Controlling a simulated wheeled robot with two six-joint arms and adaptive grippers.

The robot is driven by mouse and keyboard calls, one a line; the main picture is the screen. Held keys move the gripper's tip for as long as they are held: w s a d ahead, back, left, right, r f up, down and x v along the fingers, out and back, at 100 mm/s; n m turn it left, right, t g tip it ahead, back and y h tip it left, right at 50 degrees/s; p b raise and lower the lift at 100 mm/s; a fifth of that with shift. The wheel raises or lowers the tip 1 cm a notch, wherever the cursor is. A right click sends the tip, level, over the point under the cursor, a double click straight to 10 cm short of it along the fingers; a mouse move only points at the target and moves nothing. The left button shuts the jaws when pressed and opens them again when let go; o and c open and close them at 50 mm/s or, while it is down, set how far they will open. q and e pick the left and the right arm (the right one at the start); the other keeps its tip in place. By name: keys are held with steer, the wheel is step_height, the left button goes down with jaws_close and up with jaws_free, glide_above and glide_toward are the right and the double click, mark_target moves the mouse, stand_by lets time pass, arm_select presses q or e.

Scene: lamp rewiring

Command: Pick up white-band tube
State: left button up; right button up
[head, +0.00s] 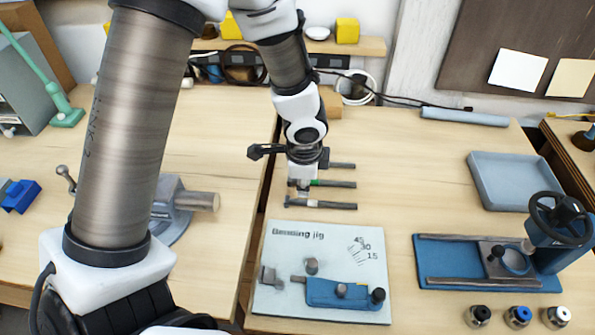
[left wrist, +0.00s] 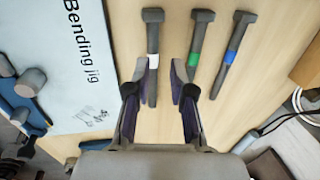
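The white-band tube (left wrist: 153,60) is a dark grey rod with a thicker end and a white band. It lies nearest the bending jig and also shows in the head view (head: 335,206). My left gripper (left wrist: 157,75) is open above the tubes, with the white-band tube between its fingers in the left wrist view. I cannot tell whether the fingers reach down to its height. The green-band tube (left wrist: 197,50) and the blue-band tube (left wrist: 233,50) lie alongside. My right gripper is not in view.
The bending jig board (head: 285,255) lies just in front of the tubes. A blue press with a handwheel (head: 558,219) and a grey-blue tray (head: 500,175) stand to the right. The tabletop right of the tubes is clear. A vise (head: 178,205) sits left.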

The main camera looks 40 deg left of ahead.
mark_target(306, 200)
arm_select(q)
steer(key=shift+s+d+f+b, duration=0.2)
steer(key=shift+s+f+b, duration=0.05)
steer(key=shift+f, duration=0.3)
steer(key=shift+s+d+f+b, duration=0.15)
steer(key=shift+s+f+b, duration=0.1)
steer(key=shift+f, duration=0.25)
steer(key=f, duration=0.1)
steer(key=w+f+b, duration=0.1)
steer(key=f, duration=0.2)
steer(key=shift+w+a+f+b, duration=0.1)
steer(key=shift+w+a+b, duration=0.15)
steer(key=shift+b, duration=0.15)
steer(key=shift+s+d+r, duration=0.1)
steer(key=shift+s+r, duration=0.1)
steer(key=shift+r, duration=0.05)
jaws_close()
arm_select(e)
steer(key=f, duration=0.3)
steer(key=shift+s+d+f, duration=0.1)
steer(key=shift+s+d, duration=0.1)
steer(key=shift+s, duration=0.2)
